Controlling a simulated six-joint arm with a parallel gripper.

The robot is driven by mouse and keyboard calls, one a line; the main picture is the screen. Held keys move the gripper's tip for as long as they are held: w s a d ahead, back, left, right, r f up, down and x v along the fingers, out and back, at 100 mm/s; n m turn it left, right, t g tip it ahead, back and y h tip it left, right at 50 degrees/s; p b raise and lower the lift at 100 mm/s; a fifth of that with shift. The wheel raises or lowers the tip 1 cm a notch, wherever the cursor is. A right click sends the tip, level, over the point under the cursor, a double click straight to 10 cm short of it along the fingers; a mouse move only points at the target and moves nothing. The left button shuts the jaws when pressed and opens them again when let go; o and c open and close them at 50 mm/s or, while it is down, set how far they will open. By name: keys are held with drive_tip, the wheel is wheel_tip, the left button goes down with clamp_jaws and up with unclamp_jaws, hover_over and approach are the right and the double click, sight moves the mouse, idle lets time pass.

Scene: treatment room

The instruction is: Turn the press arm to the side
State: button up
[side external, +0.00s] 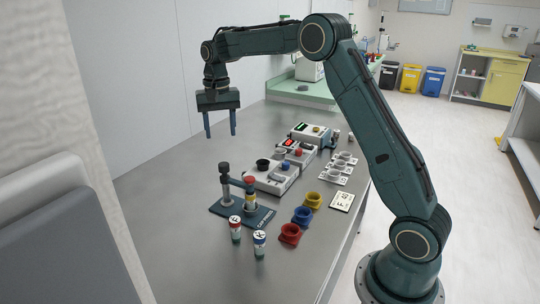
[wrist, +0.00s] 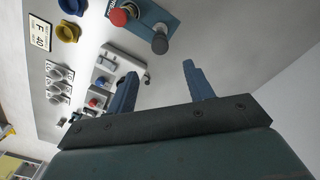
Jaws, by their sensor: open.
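The cap press (side external: 262,214) stands on the steel table, with a dark blue base and a grey post topped by a dark knob (side external: 224,168). In the wrist view the press base (wrist: 151,14) shows at the top, with a red knob (wrist: 118,17) and a dark knob (wrist: 160,45). My gripper (side external: 221,135) is open and empty, fingers down, well above the table and apart from the press; it also shows in the wrist view (wrist: 160,68).
Two capped vials (side external: 235,229) (side external: 259,244) stand in front of the press. Red (side external: 290,234), blue (side external: 302,216) and yellow (side external: 313,200) cups are to its right. White devices (side external: 271,178) stand behind it. The table's left part is clear.

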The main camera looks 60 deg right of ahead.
sight(224, 164)
wheel_tip(224, 164, down, 11)
drive_tip(key=shift+r, duration=0.1)
idle(0.4)
clamp_jaws()
